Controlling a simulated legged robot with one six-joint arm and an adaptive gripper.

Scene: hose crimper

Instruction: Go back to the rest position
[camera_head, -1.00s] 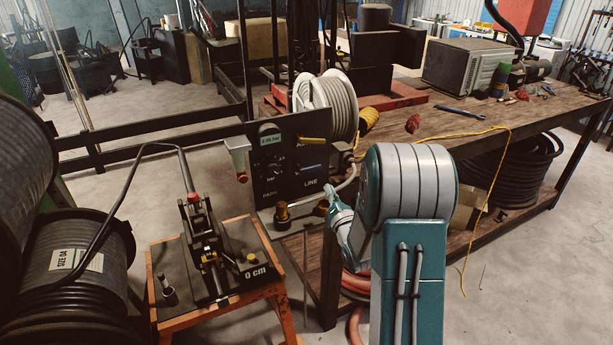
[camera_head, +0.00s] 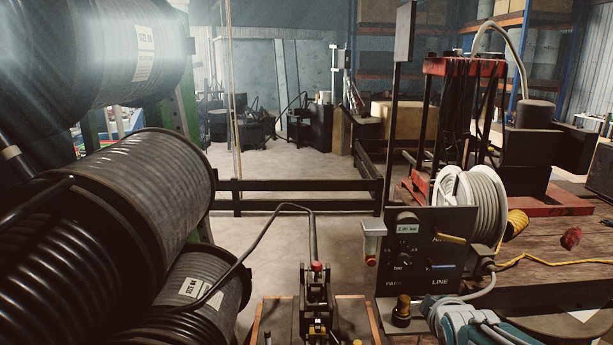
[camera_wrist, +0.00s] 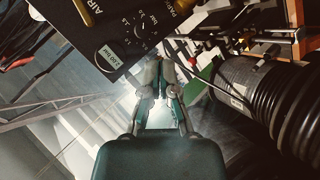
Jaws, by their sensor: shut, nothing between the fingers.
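My gripper (camera_wrist: 160,82) is in the middle of the wrist view, its two fingers together with nothing between them. Only a teal and grey part of my arm (camera_head: 475,325) shows at the bottom right of the head view. I cannot make out the fingertips there.
Large hose reels (camera_head: 130,195) fill the left side. The hose crimper (camera_head: 316,290) stands on a low stand at the bottom centre. A wooden workbench (camera_head: 560,268) with a white hose reel (camera_head: 470,205) is at the right. Open floor (camera_head: 285,170) lies beyond a dark rail (camera_head: 290,186).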

